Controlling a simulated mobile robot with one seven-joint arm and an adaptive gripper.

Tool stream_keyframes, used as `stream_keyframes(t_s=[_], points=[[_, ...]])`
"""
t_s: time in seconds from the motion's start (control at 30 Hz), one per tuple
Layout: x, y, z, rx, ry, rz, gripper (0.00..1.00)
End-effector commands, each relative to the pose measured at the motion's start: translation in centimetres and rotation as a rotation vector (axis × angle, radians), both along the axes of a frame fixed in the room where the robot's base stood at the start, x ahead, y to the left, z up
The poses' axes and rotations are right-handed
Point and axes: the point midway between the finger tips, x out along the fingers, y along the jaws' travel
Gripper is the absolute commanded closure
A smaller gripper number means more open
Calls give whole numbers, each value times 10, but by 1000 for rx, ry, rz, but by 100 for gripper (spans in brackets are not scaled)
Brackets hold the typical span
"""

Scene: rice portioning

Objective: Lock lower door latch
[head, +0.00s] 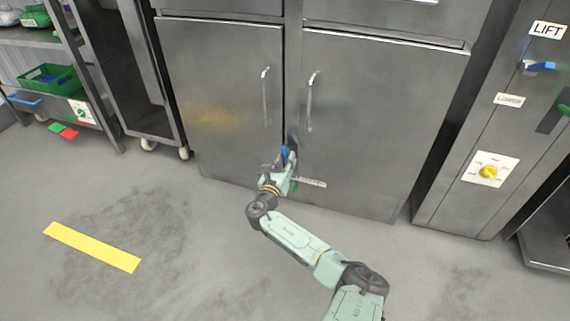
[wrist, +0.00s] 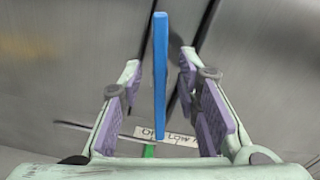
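The lower door latch shows as an upright blue lever (wrist: 160,75) in the wrist view, at the gap between the two steel doors. In the head view its blue (head: 284,154) shows just above my gripper (head: 287,167), low on the doors. In the wrist view my gripper (wrist: 159,68) is open, with purple-padded fingers on either side of the lever. Gaps show between the lever and both fingers. A white label (wrist: 168,136), partly covered by the lever and a finger, lies beneath it. A green piece (wrist: 150,150) shows at the lever's lower end.
The left door (head: 225,90) and right door (head: 385,110) look closed, with upright handles above my gripper. A wheeled rack and shelf stand at the left. The floor in front is clear, with a yellow stripe (head: 92,247).

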Motion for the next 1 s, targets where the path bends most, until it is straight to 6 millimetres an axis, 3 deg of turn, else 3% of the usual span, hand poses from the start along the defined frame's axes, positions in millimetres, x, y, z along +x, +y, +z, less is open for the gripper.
stream_keyframes(t_s=[0.13,0.6,1.0], points=[[0,0,0,0,0,0,70],[0,0,0,0,0,0,100],[0,0,0,0,0,-1,100]])
